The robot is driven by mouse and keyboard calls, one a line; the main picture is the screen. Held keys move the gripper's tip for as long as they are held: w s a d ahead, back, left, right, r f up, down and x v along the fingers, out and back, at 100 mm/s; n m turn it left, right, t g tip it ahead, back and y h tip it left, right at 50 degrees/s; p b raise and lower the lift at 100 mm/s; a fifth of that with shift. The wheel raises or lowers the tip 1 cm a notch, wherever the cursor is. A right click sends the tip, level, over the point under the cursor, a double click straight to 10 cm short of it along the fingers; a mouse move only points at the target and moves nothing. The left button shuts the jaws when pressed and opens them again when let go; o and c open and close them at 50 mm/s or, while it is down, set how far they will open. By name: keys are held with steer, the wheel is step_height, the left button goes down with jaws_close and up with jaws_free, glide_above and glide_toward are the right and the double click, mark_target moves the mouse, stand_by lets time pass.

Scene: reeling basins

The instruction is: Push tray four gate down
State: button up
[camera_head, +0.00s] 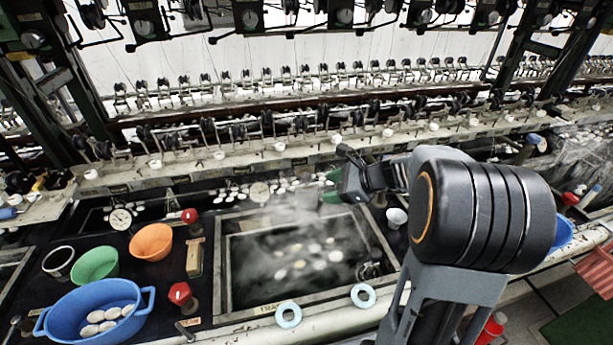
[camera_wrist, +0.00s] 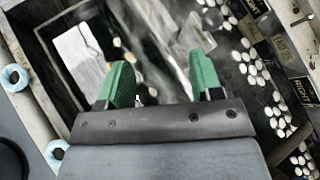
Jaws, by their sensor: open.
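My gripper (camera_head: 331,187) is above the back right part of a steaming framed basin (camera_head: 230,290) in the head view. In the wrist view its two green fingers (camera_wrist: 161,66) are apart, with nothing held between them. The basin's front rim has a label starting "TRAY" (camera_head: 266,309); I cannot read its number. The basin holds dark water with several pale cocoons (camera_head: 298,264). I cannot pick out the tray four gate for sure. In the wrist view, blurred pale streaks lie beyond the fingers, and whether the fingers touch anything there cannot be told.
Two pale blue rings (camera_head: 288,314) lie on the front edge. Red-topped valves (camera_head: 180,294), a blue tub (camera_head: 96,311) of cocoons, and green (camera_head: 95,263) and orange (camera_head: 151,242) bowls stand left. A white cup (camera_head: 396,217) stands right of the basin. Reeling machinery (camera_head: 270,128) spans the back.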

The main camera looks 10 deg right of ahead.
mark_target(308, 175)
steer(key=w+d+f+m+t, duration=0.1)
steer(key=w+d+m+t, duration=0.2)
steer(key=w+d+m, duration=0.15)
steer(key=shift+m+y, duration=0.3)
steer(key=shift+m, duration=0.05)
steer(key=x, duration=1.3)
steer(key=shift+r+p, duration=0.1)
steer(key=shift+p, duration=0.25)
steer(key=shift+c, duration=0.2)
jaws_close()
